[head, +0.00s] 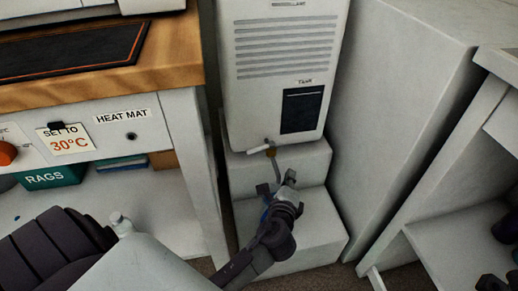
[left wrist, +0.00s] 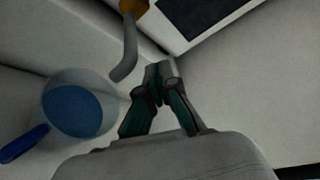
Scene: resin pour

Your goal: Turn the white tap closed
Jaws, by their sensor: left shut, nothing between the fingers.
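The white tap (head: 258,149) is a small lever on a brass-coloured fitting (head: 270,152) at the foot of the machine marked TANK. The lever points left. A grey spout (head: 278,170) hangs below the fitting; it also shows in the left wrist view (left wrist: 126,55), where the lever is out of sight. My left gripper (head: 277,190) is below the tap, by the spout's lower end. In the left wrist view its fingertips (left wrist: 160,75) are together, empty, beside the spout. A pale round container with a blue inside (left wrist: 75,108) sits left of them. My right gripper is not in view.
The machine (head: 285,90) stands on white stepped blocks (head: 300,228). A tall white cabinet (head: 405,110) closes off the right side. A wooden-topped bench (head: 175,75) with a heat mat (head: 70,52) stands left. A blue handle (left wrist: 24,144) lies near the container.

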